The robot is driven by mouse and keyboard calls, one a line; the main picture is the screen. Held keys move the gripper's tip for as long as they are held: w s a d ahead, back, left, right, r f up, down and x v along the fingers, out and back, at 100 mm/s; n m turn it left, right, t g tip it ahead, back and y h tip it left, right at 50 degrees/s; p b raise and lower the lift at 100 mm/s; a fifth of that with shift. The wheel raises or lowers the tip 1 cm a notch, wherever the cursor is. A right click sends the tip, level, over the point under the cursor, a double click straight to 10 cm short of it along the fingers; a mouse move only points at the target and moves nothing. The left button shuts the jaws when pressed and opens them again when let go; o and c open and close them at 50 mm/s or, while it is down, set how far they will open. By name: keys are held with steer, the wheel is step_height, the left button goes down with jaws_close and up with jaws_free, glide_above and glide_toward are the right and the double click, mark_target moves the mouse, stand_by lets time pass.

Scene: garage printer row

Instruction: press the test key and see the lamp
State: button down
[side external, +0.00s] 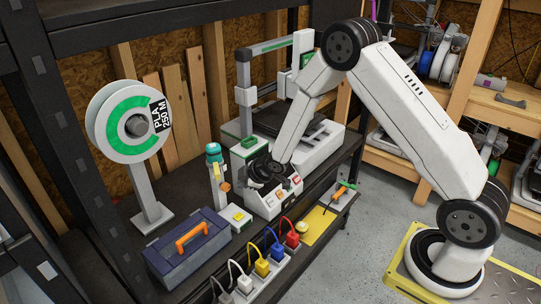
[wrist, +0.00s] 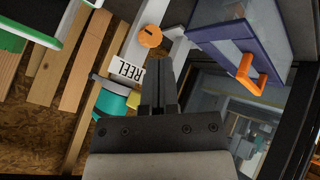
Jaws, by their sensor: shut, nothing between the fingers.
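My gripper (wrist: 160,75) is shut and empty in the wrist view, its two dark fingers together. In the side view my wrist is over the bench by the printer, and the fingertips cannot be made out. A white box with a red button (side external: 296,181) stands beside my wrist. A teal-topped post (side external: 213,150), perhaps the lamp, stands to the left of my wrist; whether it is lit is unclear. A REEL label (wrist: 127,70) is left of my fingers.
A blue toolbox (side external: 188,252) with an orange handle is also in the wrist view (wrist: 235,40). A filament spool (side external: 128,122) stands at left. A power strip (side external: 262,284) with coloured plugs runs along the front. An orange knob (wrist: 150,36) is ahead of my fingers.

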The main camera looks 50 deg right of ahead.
mark_target(241, 217)
steer(key=shift+w+a+f+n+t+y, duration=0.1)
steer(key=shift+w+f+n+t+y, duration=0.1)
steer(key=shift+w+f+n, duration=0.4)
steer(key=shift+w+f+n+t+y, duration=0.1)
steer(key=shift+w+f+n+y, duration=0.2)
steer(key=shift+f, duration=0.5)
steer(key=shift+f, duration=0.15)
steer(key=shift+f, duration=4.25)
steer(key=shift+f, duration=0.8)
steer(key=shift+r, duration=0.8)
steer(key=shift+r, duration=0.1)
steer(key=shift+r, duration=2.4)
